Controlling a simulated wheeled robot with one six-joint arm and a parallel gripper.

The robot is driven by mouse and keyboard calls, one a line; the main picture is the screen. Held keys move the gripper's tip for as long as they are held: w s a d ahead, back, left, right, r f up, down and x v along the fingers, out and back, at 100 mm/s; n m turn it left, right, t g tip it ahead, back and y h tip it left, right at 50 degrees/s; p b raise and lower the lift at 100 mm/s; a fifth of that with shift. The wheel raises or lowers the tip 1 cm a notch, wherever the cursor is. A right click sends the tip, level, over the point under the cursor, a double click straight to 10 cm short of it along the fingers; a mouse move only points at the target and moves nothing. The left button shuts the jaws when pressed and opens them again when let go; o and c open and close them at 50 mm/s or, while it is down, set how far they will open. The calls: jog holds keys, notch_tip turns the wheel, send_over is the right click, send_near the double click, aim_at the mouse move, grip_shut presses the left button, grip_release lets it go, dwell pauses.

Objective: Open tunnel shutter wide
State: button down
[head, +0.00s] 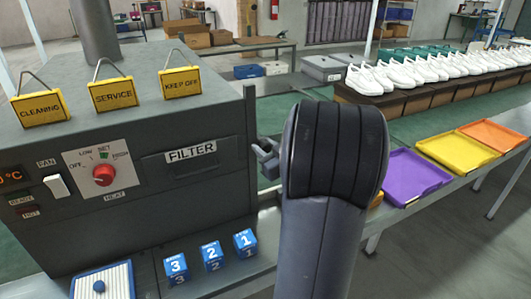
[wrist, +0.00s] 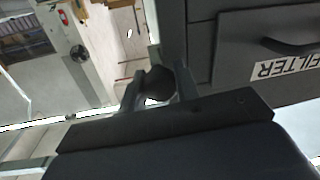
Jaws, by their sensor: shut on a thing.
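The grey tunnel housing (head: 215,120) stands at the left in the head view, with a FILTER drawer on its front. My gripper (head: 265,157) is at the housing's right edge, partly hidden behind my arm. In the wrist view my gripper (wrist: 156,90) has its two fingers on either side of a dark rounded knob (wrist: 157,78), and it is shut on it. The knob is beside the housing's edge (wrist: 172,30). The shutter panel itself cannot be made out in either view, so how far it is open cannot be told.
Three signs, such as the SERVICE sign (head: 114,94), stand on the housing. Numbered blue cubes (head: 212,256) sit on the ledge in front. Purple (head: 412,178), yellow (head: 461,151) and orange (head: 493,134) trays lie at right. White shoes (head: 430,68) stand in rows behind.

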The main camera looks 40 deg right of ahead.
jog(key=shift+r+p, duration=1)
jog(key=shift+r, duration=1.05)
jog(key=c, duration=1.1)
grip_release()
jog(key=shift+a, duration=0.1)
jog(key=s+a, duration=0.1)
jog(key=s, duration=0.9)
jog(key=shift+s+b, duration=0.35)
jog(key=shift+s, duration=0.05)
jog(key=shift+w, duration=0.1)
